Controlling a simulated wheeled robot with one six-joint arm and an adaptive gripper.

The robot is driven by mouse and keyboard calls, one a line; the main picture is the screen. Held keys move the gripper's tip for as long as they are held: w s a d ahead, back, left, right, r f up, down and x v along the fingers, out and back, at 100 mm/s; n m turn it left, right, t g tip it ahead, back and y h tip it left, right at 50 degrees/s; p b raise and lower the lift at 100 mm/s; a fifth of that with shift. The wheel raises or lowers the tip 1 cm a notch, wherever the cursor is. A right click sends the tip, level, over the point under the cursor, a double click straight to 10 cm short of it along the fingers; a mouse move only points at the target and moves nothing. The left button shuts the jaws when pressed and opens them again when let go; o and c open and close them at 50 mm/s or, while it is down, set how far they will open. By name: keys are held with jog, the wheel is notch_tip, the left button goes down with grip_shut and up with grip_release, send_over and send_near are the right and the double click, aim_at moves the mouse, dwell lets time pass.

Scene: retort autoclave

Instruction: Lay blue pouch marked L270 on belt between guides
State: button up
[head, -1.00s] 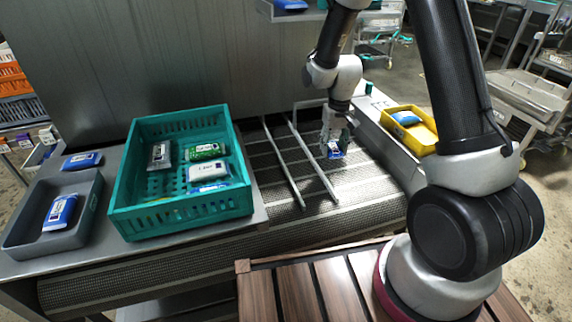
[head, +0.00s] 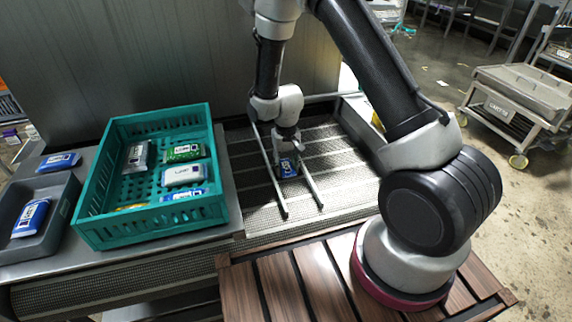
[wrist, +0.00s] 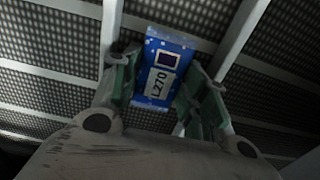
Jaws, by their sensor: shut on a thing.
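The blue pouch marked L270 (wrist: 162,72) is held between the fingers of my gripper (wrist: 165,88), its label facing the wrist camera. In the head view the blue pouch (head: 288,168) is at the tips of my gripper (head: 287,160), between the two metal guide rails. The left guide (head: 269,170) and the right guide (head: 310,185) run along the mesh belt (head: 245,185). The pouch is low over the belt; I cannot tell whether it touches it. In the wrist view a guide shows on each side of the pouch.
A teal crate (head: 147,222) with several pouches stands left of the belt. A grey tray (head: 62,212) holds one blue pouch (head: 30,217), and another blue pouch (head: 59,162) lies behind it. A wooden slatted platform (head: 290,285) is in front. A cart (head: 520,100) stands at the right.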

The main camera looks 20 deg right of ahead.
jog(key=o, duration=0.7)
jog(key=shift+o, duration=0.2)
